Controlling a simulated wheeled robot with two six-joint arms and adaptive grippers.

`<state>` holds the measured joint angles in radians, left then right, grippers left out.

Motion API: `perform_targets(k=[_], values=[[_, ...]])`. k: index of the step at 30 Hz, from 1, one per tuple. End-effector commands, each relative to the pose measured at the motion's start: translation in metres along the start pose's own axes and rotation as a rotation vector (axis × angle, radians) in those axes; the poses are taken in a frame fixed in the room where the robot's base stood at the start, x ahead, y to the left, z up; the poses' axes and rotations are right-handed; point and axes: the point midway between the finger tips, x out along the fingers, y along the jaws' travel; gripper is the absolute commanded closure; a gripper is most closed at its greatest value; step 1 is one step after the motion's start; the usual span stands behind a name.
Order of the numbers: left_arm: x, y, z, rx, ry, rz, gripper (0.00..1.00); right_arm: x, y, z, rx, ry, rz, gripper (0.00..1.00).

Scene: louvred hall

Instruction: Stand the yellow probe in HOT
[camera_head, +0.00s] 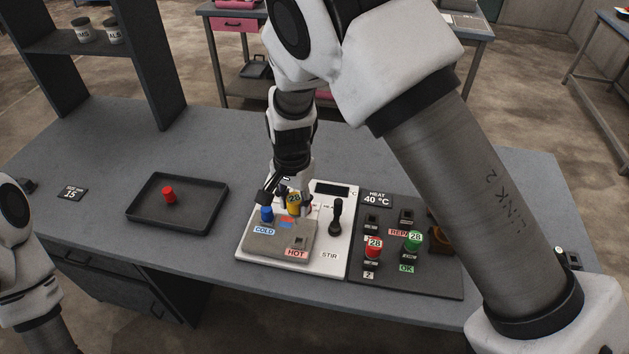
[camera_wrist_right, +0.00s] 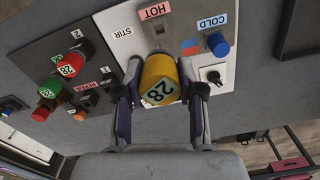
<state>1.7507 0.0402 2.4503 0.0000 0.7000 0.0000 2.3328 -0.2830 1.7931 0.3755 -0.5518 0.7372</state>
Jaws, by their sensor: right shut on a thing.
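My right gripper (camera_head: 288,200) is shut on the yellow probe (camera_head: 294,206), which bears a "28" label. The probe also shows between the fingers in the right wrist view (camera_wrist_right: 160,80). It is held over the white and beige panel (camera_head: 262,243); its lower end is hidden. The HOT socket (camera_head: 298,242) is empty, beside its red-pink HOT label (camera_head: 296,253), nearer the front edge than the probe. In the wrist view the socket (camera_wrist_right: 158,29) lies just beyond the probe. A blue piece (camera_head: 267,214) stands at COLD. Only part of my left arm shows, not its gripper.
A black lever (camera_head: 337,215) stands by STIR. A dark board (camera_head: 408,278) at right holds a red piece (camera_head: 374,248) and a green piece (camera_head: 413,241). A black tray (camera_head: 200,217) at left holds a small red piece (camera_head: 169,195). The tabletop between tray and panel is clear.

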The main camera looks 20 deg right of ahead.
Motion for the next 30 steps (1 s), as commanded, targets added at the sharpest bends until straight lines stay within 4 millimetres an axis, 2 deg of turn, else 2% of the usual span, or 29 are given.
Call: perform_targets(k=[5,16,18,30], values=[[0.013,0.0,0.0,0.001,0.0,0.0,0.42,0.016,0.001,0.001,0.001,0.0,-0.001,1.0],[0.059,0.0,0.0,0.0,-0.001,0.0,0.42,0.067,0.002,0.0,0.002,0.0,0.0,1.0],[0.053,0.0,0.0,0.0,-0.001,0.0,0.42,0.067,0.001,0.0,0.002,0.0,0.0,1.0],[0.052,0.0,0.0,0.0,0.0,0.0,0.42,0.076,0.002,-0.001,0.002,0.0,-0.001,1.0]])
